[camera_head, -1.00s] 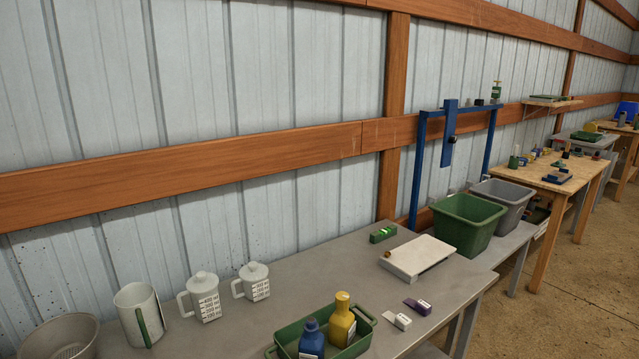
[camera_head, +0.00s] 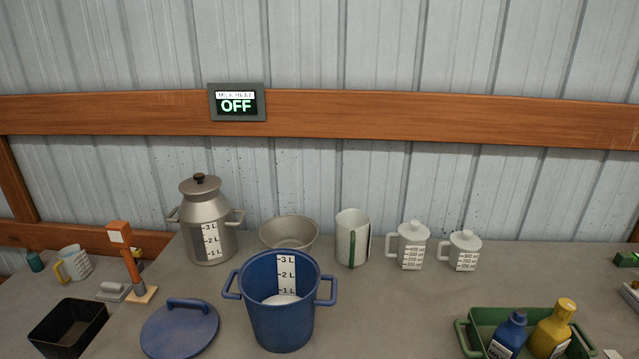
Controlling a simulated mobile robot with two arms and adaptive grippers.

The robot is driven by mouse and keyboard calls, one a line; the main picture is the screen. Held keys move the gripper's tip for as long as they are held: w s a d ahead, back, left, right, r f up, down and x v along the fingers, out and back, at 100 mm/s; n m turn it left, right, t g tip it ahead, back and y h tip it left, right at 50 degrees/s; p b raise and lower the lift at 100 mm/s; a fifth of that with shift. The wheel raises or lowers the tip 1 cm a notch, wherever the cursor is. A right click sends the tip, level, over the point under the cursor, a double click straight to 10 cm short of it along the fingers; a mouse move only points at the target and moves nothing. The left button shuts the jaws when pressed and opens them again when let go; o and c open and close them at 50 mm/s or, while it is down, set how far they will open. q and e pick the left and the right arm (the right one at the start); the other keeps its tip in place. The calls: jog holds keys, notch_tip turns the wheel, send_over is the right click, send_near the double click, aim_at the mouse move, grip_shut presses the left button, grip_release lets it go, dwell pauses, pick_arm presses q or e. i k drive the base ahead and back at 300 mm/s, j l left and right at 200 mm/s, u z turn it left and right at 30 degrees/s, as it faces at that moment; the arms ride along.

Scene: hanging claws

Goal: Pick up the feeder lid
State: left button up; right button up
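A round blue lid (camera_head: 180,332) with a bar handle on top lies flat on the grey table at the lower left; it looks like the feeder lid. Beside it to the right stands an open blue bucket (camera_head: 283,325) with two side handles and a litre scale inside, with something pale at its bottom. The lid and bucket are close, and the lid is off the bucket. Neither of my grippers is in view.
Behind stand a metal milk can (camera_head: 204,236), a metal bowl (camera_head: 289,230), a white jug (camera_head: 352,240) and two lidded measuring cups (camera_head: 409,246). A black bin (camera_head: 68,318) and an orange-topped post (camera_head: 127,250) are left; a green tray (camera_head: 475,335) with bottles is right.

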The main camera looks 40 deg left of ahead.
aim_at(181, 329)
jog(key=u, duration=0.45)
jog(key=l+u, duration=0.1)
jog(key=u, duration=0.35)
jog(key=k+u, duration=0.1)
jog(key=u, duration=0.75)
jog(key=k+u, duration=0.1)
jog(key=u, duration=0.35)
